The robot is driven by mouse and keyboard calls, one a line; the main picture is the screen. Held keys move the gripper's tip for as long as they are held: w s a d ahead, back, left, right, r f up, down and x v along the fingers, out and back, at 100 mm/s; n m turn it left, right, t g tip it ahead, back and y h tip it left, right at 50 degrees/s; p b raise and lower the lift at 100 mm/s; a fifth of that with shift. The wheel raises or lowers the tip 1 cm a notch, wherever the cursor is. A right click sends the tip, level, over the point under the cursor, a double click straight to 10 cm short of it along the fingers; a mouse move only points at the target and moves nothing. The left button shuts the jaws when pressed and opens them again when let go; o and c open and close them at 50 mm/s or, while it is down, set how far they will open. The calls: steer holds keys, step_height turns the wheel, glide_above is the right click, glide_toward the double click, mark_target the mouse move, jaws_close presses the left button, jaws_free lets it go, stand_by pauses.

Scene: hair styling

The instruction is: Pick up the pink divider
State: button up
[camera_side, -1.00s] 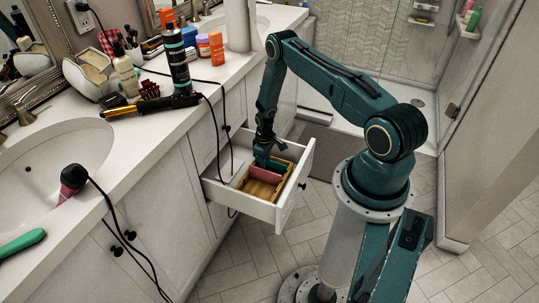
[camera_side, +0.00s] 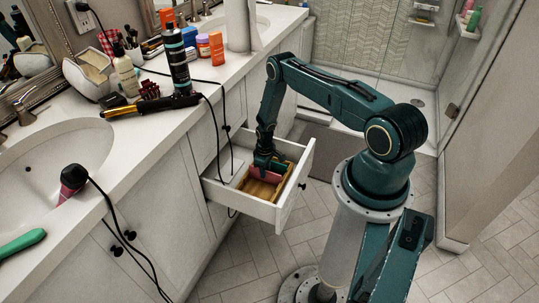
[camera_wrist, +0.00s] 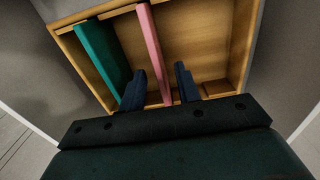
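The pink divider (camera_wrist: 150,45) stands upright in a wooden organizer box (camera_wrist: 205,35). In the wrist view it runs between the two dark fingers of my gripper (camera_wrist: 160,75), which are apart, with a gap visible on each side of it. In the side view my gripper (camera_side: 262,162) reaches down into the open drawer, and the pink divider (camera_side: 268,173) shows just below it, partly hidden. A teal-green divider (camera_wrist: 103,58) stands to the left of the left finger in the wrist view.
The open white drawer (camera_side: 247,205) surrounds the organizer box.

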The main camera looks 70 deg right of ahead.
mark_target(265, 182)
steer(key=shift+f, duration=1.95)
jaws_close()
